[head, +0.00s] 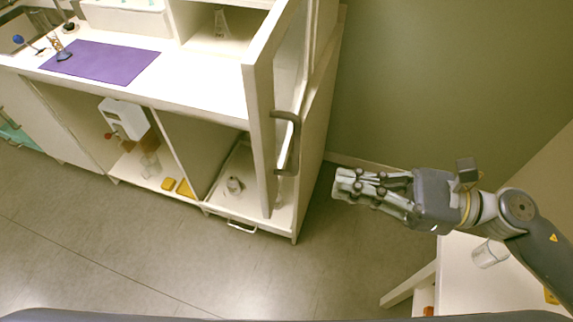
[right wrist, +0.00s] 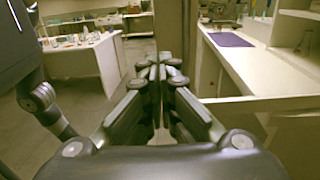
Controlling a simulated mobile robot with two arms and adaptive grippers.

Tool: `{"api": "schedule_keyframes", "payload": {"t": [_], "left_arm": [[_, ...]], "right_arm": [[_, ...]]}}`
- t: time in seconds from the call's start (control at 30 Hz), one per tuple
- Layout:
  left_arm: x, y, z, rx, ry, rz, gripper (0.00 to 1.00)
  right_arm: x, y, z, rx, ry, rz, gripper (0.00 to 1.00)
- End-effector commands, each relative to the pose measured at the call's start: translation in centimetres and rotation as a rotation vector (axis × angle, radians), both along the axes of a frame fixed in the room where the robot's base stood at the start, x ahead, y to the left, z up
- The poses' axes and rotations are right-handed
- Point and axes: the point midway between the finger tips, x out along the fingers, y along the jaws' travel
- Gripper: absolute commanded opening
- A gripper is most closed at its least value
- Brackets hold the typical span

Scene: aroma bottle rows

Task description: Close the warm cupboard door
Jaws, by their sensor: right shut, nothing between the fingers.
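The cupboard door (head: 262,120) is a tall pale panel with a glass pane and a grey bar handle (head: 294,145). It stands open, swung out from the right end of the white cabinet (head: 318,150). My right gripper (head: 338,186) is shut and empty, to the right of the door and handle, apart from them in the picture. In the right wrist view its closed fingers (right wrist: 160,68) point at a dark upright strip that I cannot identify for sure. My left gripper is not in view.
The counter bears a purple mat (head: 100,62). The lower compartments hold a white device (head: 124,117) and a small flask (head: 234,185). A white table (head: 465,285) with a glass (head: 489,254) stands below my right arm. The grey floor (head: 170,255) before the cabinet is clear.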

Motion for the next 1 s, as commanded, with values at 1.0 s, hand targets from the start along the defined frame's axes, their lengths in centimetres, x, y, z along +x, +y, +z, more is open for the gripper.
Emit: {"api": "schedule_keyframes", "payload": {"t": [1.0], "left_arm": [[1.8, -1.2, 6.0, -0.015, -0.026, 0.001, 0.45]], "right_arm": [[2.2, 9.9, 0.0, 0.001, 0.002, 0.0, 0.0]]}}
